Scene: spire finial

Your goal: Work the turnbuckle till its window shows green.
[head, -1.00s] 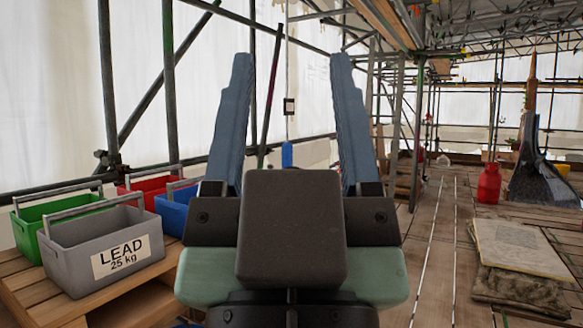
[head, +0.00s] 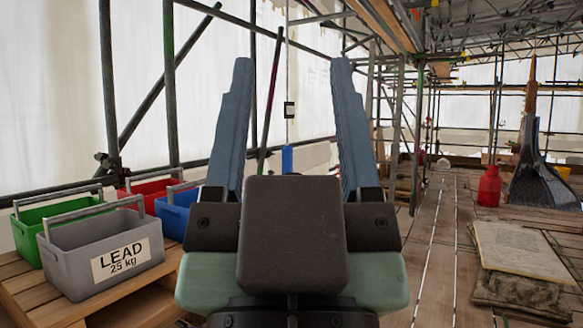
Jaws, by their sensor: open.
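My gripper (head: 292,62) is in the middle of the head view, seen from behind. Its two blue-grey fingers point up and away, stand wide apart and hold nothing. Between them, farther off, a thin upright line carries a small dark-framed box with a pale face (head: 289,109). Below it is an upright blue piece (head: 287,159), its lower end hidden behind my gripper. These may be the turnbuckle and its window, but they are too small to be sure. I see no green on the pale face.
On a pallet (head: 40,299) at left stand a grey LEAD bin (head: 70,268) and green (head: 28,238), red (head: 140,184) and blue (head: 174,216) bins. Scaffold poles (head: 168,90) rise behind. At right, boards (head: 430,250), stacked slabs (head: 520,247), a red can (head: 489,187) and a dark spire (head: 537,180).

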